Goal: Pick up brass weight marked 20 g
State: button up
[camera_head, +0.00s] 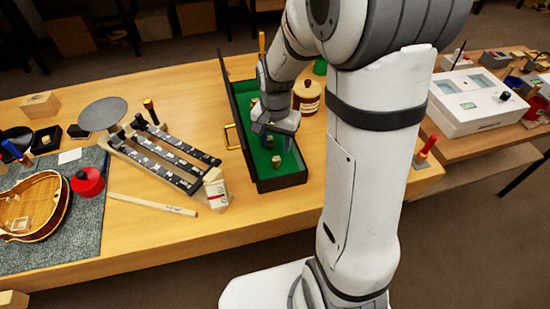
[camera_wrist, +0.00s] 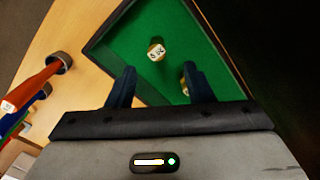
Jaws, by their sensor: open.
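A small brass weight with a pale marked top (camera_wrist: 156,50) stands on the green floor of an open case in the wrist view. Its dark marking is too blurred to read surely as 20 g. Another brass weight (camera_wrist: 184,88) is partly hidden by the right finger. In the head view, a brass weight (camera_head: 277,160) stands toward the case's near end. My gripper (camera_wrist: 159,74) is open above the case (camera_head: 285,181), with nothing between its fingertips. The marked weight lies beyond the fingertips, apart from them. In the head view my gripper (camera_head: 277,128) partly hides the case.
The case's dark walls and raised lid (camera_head: 236,110) stand close around my gripper. A brown lidded jar (camera_head: 307,97) is right of the case. A wooden rack with dark strips (camera_head: 165,155) and a white-labelled block (camera_head: 215,190) are to the left.

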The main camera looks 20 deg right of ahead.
aim_at(277, 158)
jog(key=f, duration=0.6)
jog(key=shift+s+f, duration=0.25)
jog(key=shift+f, duration=0.15)
jog(key=shift+c, duration=0.5)
grip_shut()
